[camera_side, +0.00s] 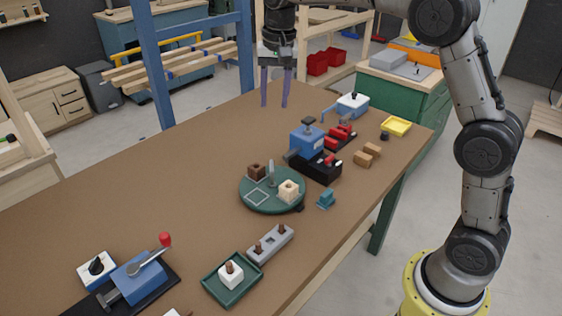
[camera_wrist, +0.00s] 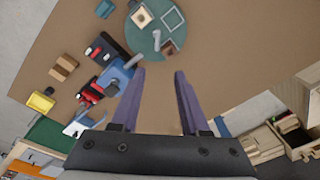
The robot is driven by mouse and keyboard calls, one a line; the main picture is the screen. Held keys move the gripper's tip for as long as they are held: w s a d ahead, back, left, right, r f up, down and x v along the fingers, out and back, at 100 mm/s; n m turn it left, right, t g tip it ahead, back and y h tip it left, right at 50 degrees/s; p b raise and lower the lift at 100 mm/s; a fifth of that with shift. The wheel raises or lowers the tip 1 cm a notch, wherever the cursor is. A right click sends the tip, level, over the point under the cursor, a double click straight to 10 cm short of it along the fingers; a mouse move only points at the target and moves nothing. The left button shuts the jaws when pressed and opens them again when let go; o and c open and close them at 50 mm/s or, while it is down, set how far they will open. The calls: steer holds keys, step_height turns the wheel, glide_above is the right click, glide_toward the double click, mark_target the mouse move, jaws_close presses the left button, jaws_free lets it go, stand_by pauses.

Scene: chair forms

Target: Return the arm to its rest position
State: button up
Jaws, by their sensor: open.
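My gripper (camera_side: 275,88) is open and empty, with its purple fingers pointing down, high above the far part of the brown table (camera_side: 150,165). In the wrist view the two fingers of my gripper (camera_wrist: 158,75) are spread apart with nothing between them. The green round plate (camera_side: 262,206) lies on the table below; a dark brown block (camera_side: 256,172) and a cream block (camera_side: 288,190) stand on it. The plate also shows at the top of the wrist view (camera_wrist: 150,52).
A blue machine on a black base (camera_side: 307,143), red parts (camera_side: 341,134), a yellow tray (camera_side: 396,126) and brown blocks (camera_side: 368,154) stand at the right. Nearer are a grey block with pegs (camera_side: 271,244), a green tray (camera_side: 216,285) and a red-knobbed lever press (camera_side: 140,279). The table's left is clear.

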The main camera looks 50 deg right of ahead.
steer(key=s+r+n+t, duration=0.1)
steer(key=s+r, duration=0.2)
steer(key=s, duration=0.4)
steer(key=s+a+r+n+t, duration=0.1)
steer(key=s+r, duration=0.1)
steer(key=s, duration=0.5)
steer(key=s+r+n+t, duration=0.1)
steer(key=s+r, duration=0.2)
steer(key=s, duration=0.3)
steer(key=s+f+n+t, duration=0.1)
steer(key=s+f+n, duration=0.5)
steer(key=s+f, duration=0.4)
steer(key=shift+s+a+f, duration=0.25)
steer(key=shift+s+a, duration=0.05)
steer(key=shift+s, duration=0.65)
